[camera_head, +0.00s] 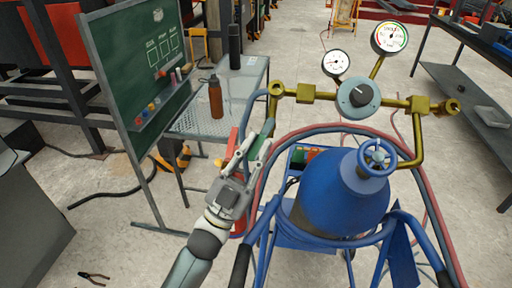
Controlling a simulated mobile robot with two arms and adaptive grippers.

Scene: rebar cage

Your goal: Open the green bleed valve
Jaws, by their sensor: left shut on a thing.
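My left gripper (257,142) is raised beside the left end of the brass manifold (310,96), left of the blue cylinder. It is shut on a small green part (268,127), which looks like the handle of the green bleed valve just below the manifold's left end. The fingers hide much of it, so I cannot tell how far it is turned. A grey regulator knob (358,97) sits mid-manifold, with a small gauge (336,63) and a larger gauge (390,38) above. My right gripper is not in view.
The blue cylinder (335,195) with a blue handwheel (375,157) stands on a blue cart. Red and blue hoses (330,128) loop close around it. A green board (130,60) and a table with an orange bottle (216,97) stand left. Pliers (94,277) lie on the floor.

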